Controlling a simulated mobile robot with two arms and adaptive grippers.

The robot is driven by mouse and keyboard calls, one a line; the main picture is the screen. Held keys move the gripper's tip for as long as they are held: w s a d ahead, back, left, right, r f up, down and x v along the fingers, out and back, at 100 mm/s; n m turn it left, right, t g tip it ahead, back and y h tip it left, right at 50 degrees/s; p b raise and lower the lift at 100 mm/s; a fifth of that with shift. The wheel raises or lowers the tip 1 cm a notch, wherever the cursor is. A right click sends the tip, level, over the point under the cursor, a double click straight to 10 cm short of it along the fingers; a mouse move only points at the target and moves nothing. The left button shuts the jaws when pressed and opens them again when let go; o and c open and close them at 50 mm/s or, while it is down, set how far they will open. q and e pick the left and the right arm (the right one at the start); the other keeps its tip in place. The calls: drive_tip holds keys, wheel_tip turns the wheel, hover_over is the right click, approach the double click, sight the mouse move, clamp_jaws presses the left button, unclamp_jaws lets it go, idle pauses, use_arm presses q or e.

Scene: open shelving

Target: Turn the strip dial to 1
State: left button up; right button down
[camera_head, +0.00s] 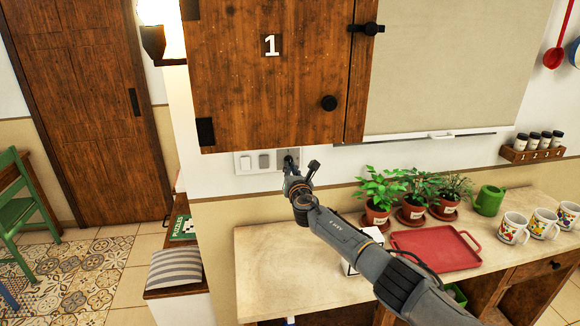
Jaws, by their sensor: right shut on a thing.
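A white wall strip (255,170) is fixed under the wooden cabinet, with two pale square switches (265,161) side by side. At its right end the dial is mostly hidden by my right gripper (289,163), which comes up from the lower right. The gripper's fingers meet the strip there and are shut on the dial. The dial's pointer and marks are too small and covered to read. My left gripper is not in view.
A wooden cabinet (240,75) marked 1 hangs just above the strip. The counter's left part is clear.

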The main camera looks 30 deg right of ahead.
drive_tip(key=shift+d+r+n+p, duration=0.15)
drive_tip(key=shift+r+n+p, duration=0.25)
drive_tip(key=shift+n, duration=0.7)
drive_tip(key=c, duration=1.5)
unclamp_jaws()
drive_tip(key=shift+o, duration=0.2)
drive_tip(key=shift+w+f, duration=0.1)
drive_tip(key=shift+f, duration=0.1)
drive_tip(key=shift+f, duration=0.2)
drive_tip(key=v, duration=1.2)
drive_tip(key=shift+r, duration=0.15)
